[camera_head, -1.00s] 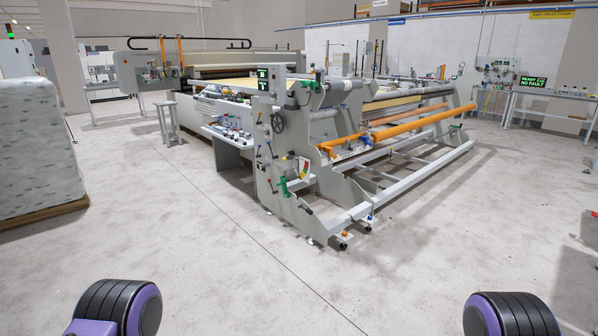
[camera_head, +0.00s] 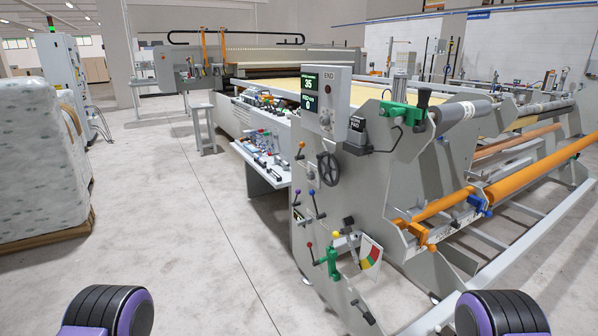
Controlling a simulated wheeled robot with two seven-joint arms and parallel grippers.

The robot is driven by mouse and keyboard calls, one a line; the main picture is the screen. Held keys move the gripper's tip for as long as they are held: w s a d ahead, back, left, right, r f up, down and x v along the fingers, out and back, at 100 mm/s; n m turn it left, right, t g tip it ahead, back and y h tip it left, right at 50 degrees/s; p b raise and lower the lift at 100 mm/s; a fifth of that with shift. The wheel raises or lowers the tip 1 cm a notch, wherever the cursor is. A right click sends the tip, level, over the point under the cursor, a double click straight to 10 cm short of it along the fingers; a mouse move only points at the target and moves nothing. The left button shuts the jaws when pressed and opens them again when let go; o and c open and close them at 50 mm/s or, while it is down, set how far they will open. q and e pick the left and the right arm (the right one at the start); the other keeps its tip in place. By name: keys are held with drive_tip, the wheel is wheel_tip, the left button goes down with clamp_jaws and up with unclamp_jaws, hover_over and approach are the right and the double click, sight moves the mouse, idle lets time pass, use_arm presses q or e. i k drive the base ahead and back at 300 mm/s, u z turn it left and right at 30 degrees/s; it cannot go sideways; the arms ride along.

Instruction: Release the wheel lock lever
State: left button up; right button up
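A dark spoked handwheel (camera_head: 329,169) is mounted on the grey end panel (camera_head: 375,200) of the gantry machine. Neither of my grippers is in view. Only black and purple parts of my arms show at the bottom left and bottom right.
A wrapped pallet load (camera_head: 38,165) stands at the left. A low table of small parts (camera_head: 262,160) adjoins the panel. Orange rollers (camera_head: 540,170) and a lower grey rail (camera_head: 510,262) extend to the right. The concrete floor (camera_head: 190,260) before the machine is clear.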

sight(301, 145)
drive_tip(key=u, duration=0.15)
drive_tip(key=i, duration=1.5)
drive_tip(key=u, duration=0.65)
drive_tip(key=i, duration=0.4)
drive_tip(key=u, duration=0.1)
